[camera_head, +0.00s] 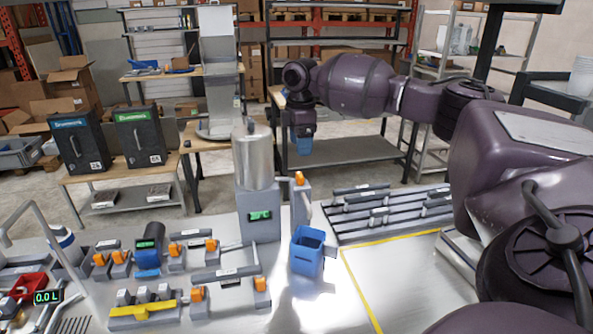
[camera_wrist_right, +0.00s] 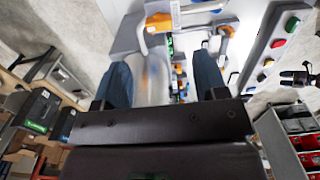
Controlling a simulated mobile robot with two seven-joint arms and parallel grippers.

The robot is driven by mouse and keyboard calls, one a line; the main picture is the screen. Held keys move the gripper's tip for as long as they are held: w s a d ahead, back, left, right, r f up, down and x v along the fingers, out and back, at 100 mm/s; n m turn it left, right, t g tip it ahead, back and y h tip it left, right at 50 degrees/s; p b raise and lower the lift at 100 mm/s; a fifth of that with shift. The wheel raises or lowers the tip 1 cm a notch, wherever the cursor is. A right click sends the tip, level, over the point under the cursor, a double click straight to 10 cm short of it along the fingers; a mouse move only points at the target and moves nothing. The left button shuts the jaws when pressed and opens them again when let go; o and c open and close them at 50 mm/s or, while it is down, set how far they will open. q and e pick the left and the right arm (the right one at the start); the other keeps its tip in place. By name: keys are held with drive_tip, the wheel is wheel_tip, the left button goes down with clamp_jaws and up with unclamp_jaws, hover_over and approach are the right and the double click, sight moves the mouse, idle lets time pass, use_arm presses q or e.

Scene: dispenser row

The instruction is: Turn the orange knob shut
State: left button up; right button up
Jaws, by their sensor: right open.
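An orange knob (camera_head: 299,178) sits on a short grey post beside a steel tank (camera_head: 254,158). A blue square container (camera_head: 307,251) stands in front of that post; I cannot see any liquid in it. Several other orange knobs (camera_head: 198,293) are on the bench to the left, so which one is meant is not certain. My right gripper (camera_head: 301,143) hangs above the post in the picture, apart from the knob. In the right wrist view its two blue fingers (camera_wrist_right: 162,82) are spread, with nothing gripped between them. My left gripper is not in view.
A green display (camera_head: 260,215) is on the tank's grey base. Slotted grey rails (camera_head: 385,208) lie right of the post. A yellow-edged area (camera_head: 400,275) of the bench is bare. A red part (camera_head: 25,287) and a "0.0 L" display (camera_head: 47,297) are at left.

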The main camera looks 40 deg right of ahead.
sight(300, 174)
wheel_tip(300, 174, down, 9)
drive_tip(key=shift+w+f+p, duration=0.1)
drive_tip(key=shift+p, duration=0.3)
drive_tip(key=shift+c, duration=0.3)
drive_tip(key=c, duration=0.9)
drive_tip(key=shift+o, duration=0.2)
